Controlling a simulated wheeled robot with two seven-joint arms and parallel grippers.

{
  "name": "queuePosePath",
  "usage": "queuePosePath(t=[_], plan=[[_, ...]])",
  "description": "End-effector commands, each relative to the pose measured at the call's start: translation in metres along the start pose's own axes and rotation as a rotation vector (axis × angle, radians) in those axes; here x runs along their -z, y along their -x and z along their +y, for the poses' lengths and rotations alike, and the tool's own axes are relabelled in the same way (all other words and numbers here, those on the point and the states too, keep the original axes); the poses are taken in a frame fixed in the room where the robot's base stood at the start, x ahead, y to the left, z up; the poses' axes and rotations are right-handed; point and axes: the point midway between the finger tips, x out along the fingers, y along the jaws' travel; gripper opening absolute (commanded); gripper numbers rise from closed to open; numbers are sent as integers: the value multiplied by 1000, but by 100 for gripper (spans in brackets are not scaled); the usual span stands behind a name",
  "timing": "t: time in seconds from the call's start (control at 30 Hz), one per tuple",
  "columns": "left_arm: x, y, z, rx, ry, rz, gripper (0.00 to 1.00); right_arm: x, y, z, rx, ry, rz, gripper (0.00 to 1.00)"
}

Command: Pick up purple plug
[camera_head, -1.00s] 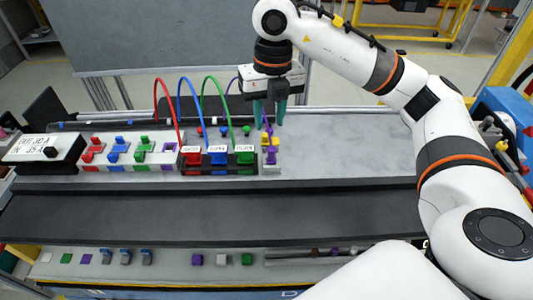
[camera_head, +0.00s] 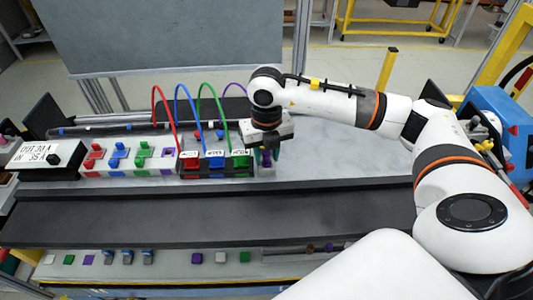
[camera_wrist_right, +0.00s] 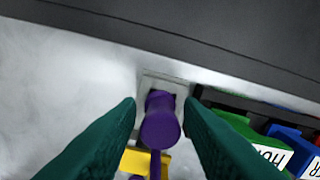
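The purple plug (camera_wrist_right: 160,124) stands upright in a pale square holder (camera_wrist_right: 166,82) in the right wrist view. Its purple cable runs toward the bottom of that view, and it rises behind my arm in the head view (camera_head: 235,89). My right gripper (camera_wrist_right: 160,112) is open, with one green finger on each side of the plug and small gaps between. In the head view the right gripper (camera_head: 265,157) is low over the right end of the module row and mostly covers the plug. My left gripper is not in view.
Left of the gripper stand the green (camera_head: 242,164), blue and red blocks with looped cables. A yellow piece (camera_wrist_right: 145,160) lies just beside the plug. A dark rail (camera_head: 220,212) runs along the front. Bare grey surface (camera_head: 350,160) is free to the right.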

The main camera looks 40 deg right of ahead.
Motion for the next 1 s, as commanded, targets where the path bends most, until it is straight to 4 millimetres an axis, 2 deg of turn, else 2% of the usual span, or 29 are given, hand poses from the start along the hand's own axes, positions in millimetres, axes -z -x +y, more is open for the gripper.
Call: queuePosePath(t=[0.27, 0.5, 0.8, 0.87, 1.0], plan=[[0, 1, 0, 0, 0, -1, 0, 0, -5, 0, 1, 0, 1, 34], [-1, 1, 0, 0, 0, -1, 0, 0, -5, 0, 1, 0, 1, 0], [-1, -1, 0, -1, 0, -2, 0, 1, -1, 0, 1, 0, 3, 0], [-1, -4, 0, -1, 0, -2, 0, 1, 4, 0, 3, -1, 4, 0], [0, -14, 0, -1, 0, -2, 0, 2, 30, -1, 4, 0, 8, 0]])
